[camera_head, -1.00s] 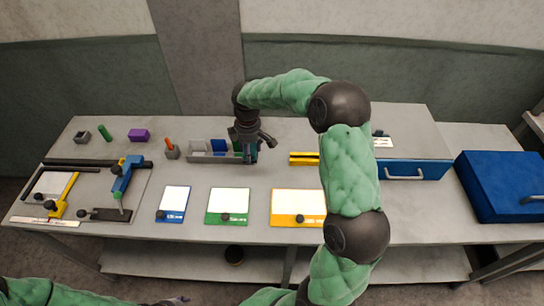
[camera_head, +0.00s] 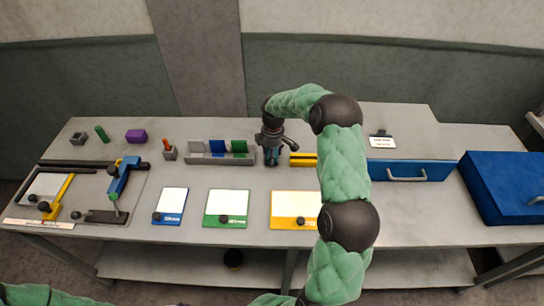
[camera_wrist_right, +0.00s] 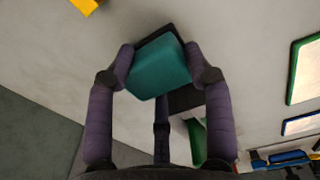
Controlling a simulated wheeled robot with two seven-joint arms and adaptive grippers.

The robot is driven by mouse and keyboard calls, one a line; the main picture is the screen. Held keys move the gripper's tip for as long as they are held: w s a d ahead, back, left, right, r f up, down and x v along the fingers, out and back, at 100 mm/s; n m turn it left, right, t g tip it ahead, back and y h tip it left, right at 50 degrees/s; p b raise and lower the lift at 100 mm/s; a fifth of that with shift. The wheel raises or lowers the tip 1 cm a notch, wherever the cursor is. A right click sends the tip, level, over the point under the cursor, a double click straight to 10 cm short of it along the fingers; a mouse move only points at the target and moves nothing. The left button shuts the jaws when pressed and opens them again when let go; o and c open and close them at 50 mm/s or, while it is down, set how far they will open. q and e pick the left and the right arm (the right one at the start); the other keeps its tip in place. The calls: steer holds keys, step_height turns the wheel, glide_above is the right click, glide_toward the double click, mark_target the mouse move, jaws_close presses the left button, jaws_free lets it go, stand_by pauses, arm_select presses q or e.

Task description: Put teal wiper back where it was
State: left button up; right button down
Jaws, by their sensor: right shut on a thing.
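The teal wiper (camera_wrist_right: 158,68) is a teal block between the two fingers of my right gripper (camera_wrist_right: 161,72) in the wrist view. A dark patch shows around its far edge; I cannot tell whether it is a shadow or a dark base. In the head view my right gripper (camera_head: 271,158) points down just right of the grey rack, with a little teal (camera_head: 272,154) showing at its fingers. I cannot tell whether the wiper touches the table. My left gripper is not in view.
The grey rack (camera_head: 220,160) holds blue and green pieces close to the left of my right gripper. A yellow bar (camera_head: 303,160) lies close to its right. Blue, green and orange-framed cards (camera_head: 227,204) lie in front. A blue drawer (camera_head: 408,171) stands farther right.

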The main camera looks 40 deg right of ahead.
steer(key=shift+f, duration=0.55)
steer(key=shift+f, duration=0.1)
steer(key=shift+c, duration=2.4)
jaws_free()
step_height(320, 180, up, 12)
steer(key=p, duration=0.2)
steer(key=shift+s+p, duration=0.2)
steer(key=shift+p, duration=0.15)
steer(key=shift+a, duration=0.1)
